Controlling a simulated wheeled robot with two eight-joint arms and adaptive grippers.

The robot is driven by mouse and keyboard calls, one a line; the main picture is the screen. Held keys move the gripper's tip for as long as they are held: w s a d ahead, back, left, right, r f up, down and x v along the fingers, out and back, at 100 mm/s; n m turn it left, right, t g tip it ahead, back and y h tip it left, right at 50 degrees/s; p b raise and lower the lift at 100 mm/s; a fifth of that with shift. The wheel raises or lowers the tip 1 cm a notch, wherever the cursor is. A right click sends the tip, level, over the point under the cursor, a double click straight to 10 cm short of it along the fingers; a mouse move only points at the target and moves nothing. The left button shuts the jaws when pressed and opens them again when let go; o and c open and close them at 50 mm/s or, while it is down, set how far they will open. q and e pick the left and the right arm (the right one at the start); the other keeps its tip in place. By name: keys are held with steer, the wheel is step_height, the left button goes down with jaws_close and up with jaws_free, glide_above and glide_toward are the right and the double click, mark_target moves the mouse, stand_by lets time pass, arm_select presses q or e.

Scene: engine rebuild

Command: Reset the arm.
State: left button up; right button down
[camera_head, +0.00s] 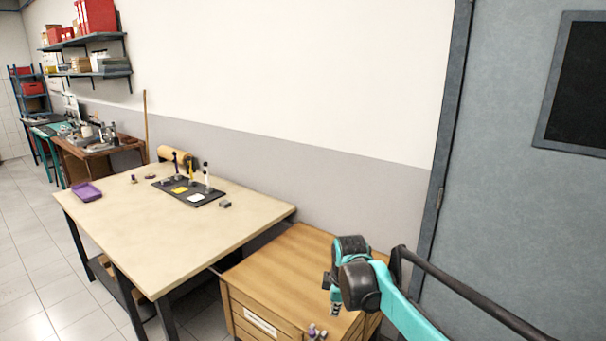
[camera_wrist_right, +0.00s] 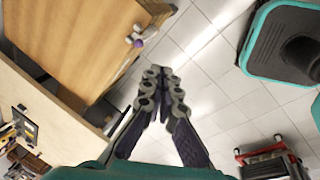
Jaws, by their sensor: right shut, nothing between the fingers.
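My right arm comes in from the lower right in the head view, and its gripper (camera_head: 336,309) hangs over the wooden drawer cabinet. In the right wrist view my right gripper (camera_wrist_right: 160,72) is shut, with its fingertips together and nothing between them. The wooden cabinet (camera_head: 275,265) also shows at the upper left of the wrist view (camera_wrist_right: 75,35). My left gripper is in neither view.
A work table (camera_head: 130,235) stands left of the cabinet, with a black tray (camera_head: 209,199) and a purple bin (camera_head: 87,192) on it. Small parts (camera_head: 316,332) lie on the cabinet's front edge. A grey door (camera_head: 520,220) is at right. A red cart (camera_wrist_right: 268,160) stands on the tiled floor.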

steer(key=s+d+m+t, duration=0.2)
steer(key=s+d+m, duration=0.2)
steer(key=s+m, duration=0.4)
steer(key=s+d+f+m+t, duration=0.1)
steer(key=s+d+m, duration=0.4)
steer(key=s, duration=1.4)
steer(key=m+t, duration=0.1)
steer(key=m, duration=0.2)
steer(key=shift+s+h, duration=0.15)
steer(key=shift+h, duration=0.15)
steer(key=shift+d, duration=0.1)
